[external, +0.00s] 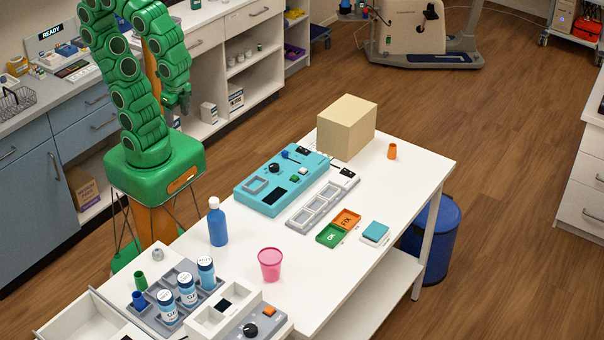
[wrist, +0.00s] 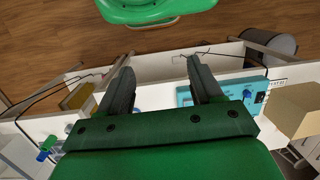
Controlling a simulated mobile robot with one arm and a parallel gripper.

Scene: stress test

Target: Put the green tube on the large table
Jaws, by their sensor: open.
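The green tube (external: 141,281) is a short green cylinder near the left end of the large table, beside a blue one. In the wrist view a small green piece (wrist: 42,155) shows at the lower left, likely the same tube. The large table (external: 420,163) is long and white; its right part has bare surface. My gripper (external: 180,108) is raised behind the table, over my green base, well away from the tube. In the wrist view my gripper (wrist: 158,64) has its two dark fingers apart with nothing between them.
A grey tray (external: 185,270) with several white-blue bottles stands by the tube. A blue bottle (external: 217,224), pink cup (external: 270,264), teal device (external: 280,178), cardboard box (external: 346,128) and orange cup (external: 392,151) stand on the table. A counter (external: 225,15) lies behind me.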

